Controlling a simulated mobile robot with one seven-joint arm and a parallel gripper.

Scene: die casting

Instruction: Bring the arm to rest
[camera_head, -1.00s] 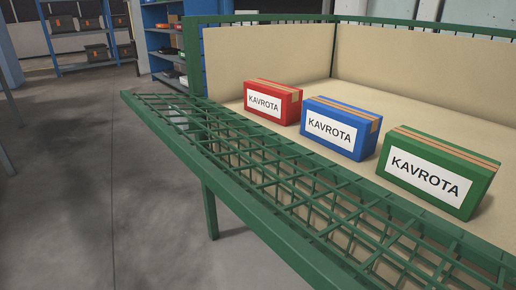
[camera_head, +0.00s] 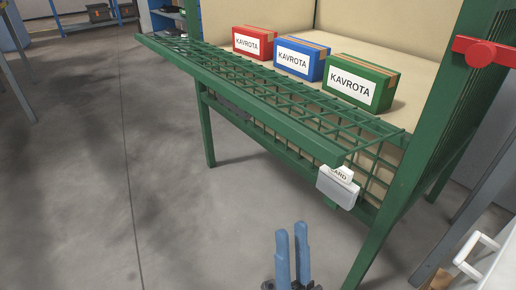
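My gripper (camera_head: 291,230) shows at the bottom centre, with two blue fingers pointing up in the picture. A narrow gap shows between the fingers, and nothing is held between them. It is in front of the green mesh-sided bin (camera_head: 240,72) and apart from it. The rest of my arm is out of view below.
The bin stands on green legs and holds a red box (camera_head: 253,43), a blue box (camera_head: 300,59) and a green box (camera_head: 360,82). A card holder (camera_head: 338,190) hangs on its front. A white handle (camera_head: 477,255) is at lower right. The left floor is clear.

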